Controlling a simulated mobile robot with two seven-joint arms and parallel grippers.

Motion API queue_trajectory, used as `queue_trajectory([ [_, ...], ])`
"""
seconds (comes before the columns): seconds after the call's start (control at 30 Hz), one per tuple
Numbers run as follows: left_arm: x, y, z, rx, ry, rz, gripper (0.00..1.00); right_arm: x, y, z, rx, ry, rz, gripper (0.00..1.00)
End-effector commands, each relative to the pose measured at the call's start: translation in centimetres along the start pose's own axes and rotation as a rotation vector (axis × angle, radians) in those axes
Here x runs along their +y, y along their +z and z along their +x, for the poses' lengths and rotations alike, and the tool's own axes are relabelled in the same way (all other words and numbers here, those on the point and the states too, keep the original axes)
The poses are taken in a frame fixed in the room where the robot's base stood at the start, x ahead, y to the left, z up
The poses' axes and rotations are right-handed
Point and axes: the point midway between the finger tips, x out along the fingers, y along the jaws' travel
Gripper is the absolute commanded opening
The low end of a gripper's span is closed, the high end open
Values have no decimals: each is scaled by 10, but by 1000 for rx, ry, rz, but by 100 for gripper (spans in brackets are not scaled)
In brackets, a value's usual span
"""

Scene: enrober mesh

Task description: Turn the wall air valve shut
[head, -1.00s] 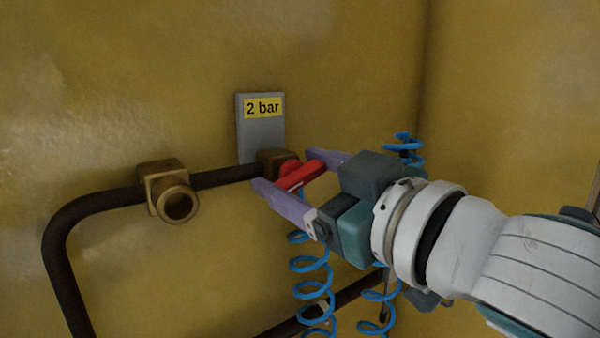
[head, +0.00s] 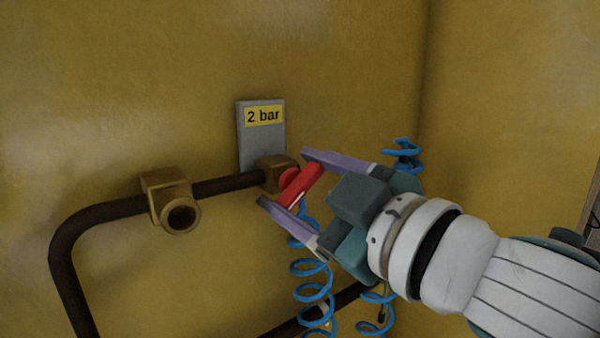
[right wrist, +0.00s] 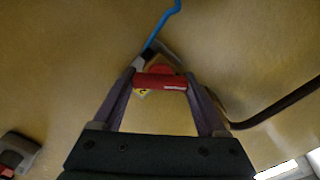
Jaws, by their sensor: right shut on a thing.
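The wall air valve is a brass body (head: 277,174) on a dark pipe, with a red lever handle (head: 299,188) sticking out towards me. In the head view the handle slants from lower left to upper right. My right gripper (head: 284,177) has one finger on each side of the red handle and is shut on it. In the right wrist view the red handle (right wrist: 160,82) lies crosswise between the two fingertips, with the brass body partly hidden behind it. My left gripper is not in view.
A grey plate (head: 261,150) marked "2 bar" is above the valve. A brass fitting (head: 173,200) with an open port sits left on the dark pipe (head: 110,212). Coiled blue hoses (head: 312,270) hang below the gripper. The yellow wall has a corner at right.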

Motion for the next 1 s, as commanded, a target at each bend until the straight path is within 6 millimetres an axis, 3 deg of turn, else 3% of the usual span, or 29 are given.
queue_trajectory([
  [0.6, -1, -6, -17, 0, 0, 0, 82, -1, 0, 0, -1, 0, -582, 19],
  [1.0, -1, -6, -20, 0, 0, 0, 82, -3, 1, 0, 0, 0, -847, 19],
])
